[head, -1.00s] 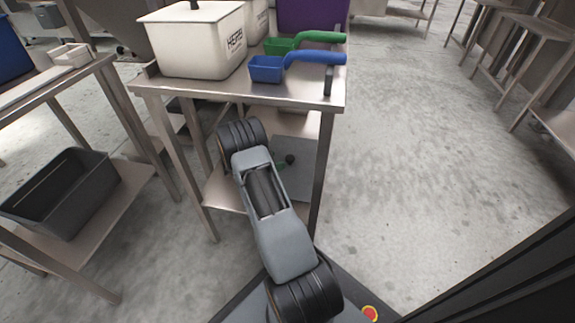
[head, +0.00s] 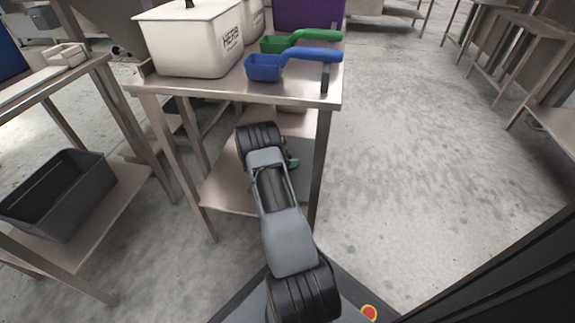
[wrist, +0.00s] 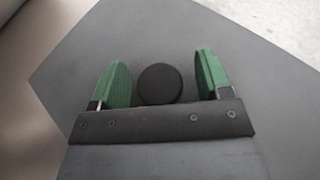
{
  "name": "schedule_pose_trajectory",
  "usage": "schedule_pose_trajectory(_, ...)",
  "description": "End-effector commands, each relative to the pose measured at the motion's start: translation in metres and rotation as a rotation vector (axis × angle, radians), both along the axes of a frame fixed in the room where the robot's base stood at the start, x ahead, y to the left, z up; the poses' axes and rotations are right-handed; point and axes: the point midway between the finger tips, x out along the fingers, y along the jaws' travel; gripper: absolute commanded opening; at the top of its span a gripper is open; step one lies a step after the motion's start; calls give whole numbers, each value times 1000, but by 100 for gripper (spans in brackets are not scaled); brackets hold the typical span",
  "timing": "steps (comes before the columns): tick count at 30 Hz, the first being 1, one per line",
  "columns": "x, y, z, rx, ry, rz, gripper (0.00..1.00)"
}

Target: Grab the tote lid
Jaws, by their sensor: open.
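The tote lid (wrist: 262,75) is a flat grey panel that fills most of the wrist view. Its round black knob (wrist: 160,85) stands between the two green fingers of my gripper (wrist: 161,66). The fingers are open, with a gap on each side of the knob. In the head view my gripper (head: 292,163) shows only as a bit of green beside my arm, at the lower shelf of the steel table. I cannot make out the lid there; my arm blocks part of that area.
The steel table (head: 190,92) holds a white HERB bin (head: 190,42), a blue scoop (head: 264,68), a green scoop (head: 275,44) and a purple bin (head: 310,13). A black tote (head: 60,195) sits on a shelf at left.

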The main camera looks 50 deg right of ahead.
Motion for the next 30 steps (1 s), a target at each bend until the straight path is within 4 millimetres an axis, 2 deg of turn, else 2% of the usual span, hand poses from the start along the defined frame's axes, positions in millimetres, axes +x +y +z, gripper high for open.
schedule_pose_trajectory(3,0,0,0,0,0,0,69)
schedule_pose_trajectory(22,0,1,0,0,0,0,9)
schedule_pose_trajectory(30,1,1,3,-1,-2,-1,9)
